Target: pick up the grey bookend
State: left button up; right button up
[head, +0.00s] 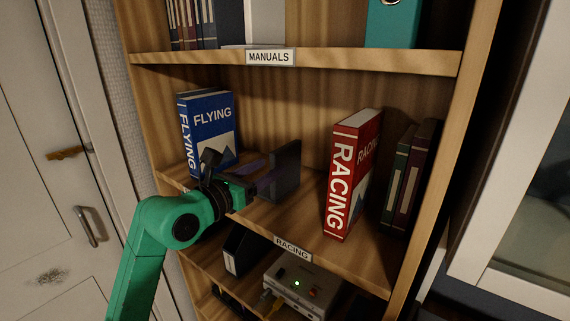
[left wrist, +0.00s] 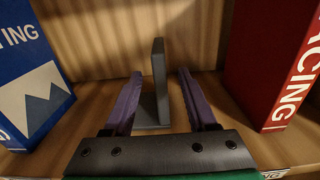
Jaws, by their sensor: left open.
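The grey bookend (head: 286,170) stands upright on the middle shelf between the blue FLYING book and the red RACING book. In the left wrist view the bookend (left wrist: 159,85) shows its thin upright plate edge-on and its base on the shelf. My left gripper (head: 268,181) reaches in from the left at the shelf front. Its purple fingers are open, and in the left wrist view the gripper (left wrist: 160,82) has one finger on each side of the bookend, with gaps visible to the plate. My right gripper is not in view.
The blue FLYING book (head: 208,133) stands to the left and the red RACING book (head: 351,175) to the right. Green and purple binders (head: 409,175) stand farther right. The MANUALS shelf (head: 200,57) is above. A grey box with a green light (head: 300,287) sits below.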

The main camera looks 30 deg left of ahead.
aim_at(280, 163)
pick_arm(q)
jog(key=w+p, duration=0.2)
jog(key=w, duration=0.1)
jog(key=w+p, duration=0.1)
jog(key=w, duration=0.1)
jog(key=shift+w+d+f, duration=0.15)
jog(key=shift+d+f, duration=0.2)
jog(key=shift+d, duration=0.05)
jog(key=shift+w+f, duration=0.1)
jog(key=shift+w, duration=0.05)
jog(key=shift+a, duration=0.1)
grip_shut()
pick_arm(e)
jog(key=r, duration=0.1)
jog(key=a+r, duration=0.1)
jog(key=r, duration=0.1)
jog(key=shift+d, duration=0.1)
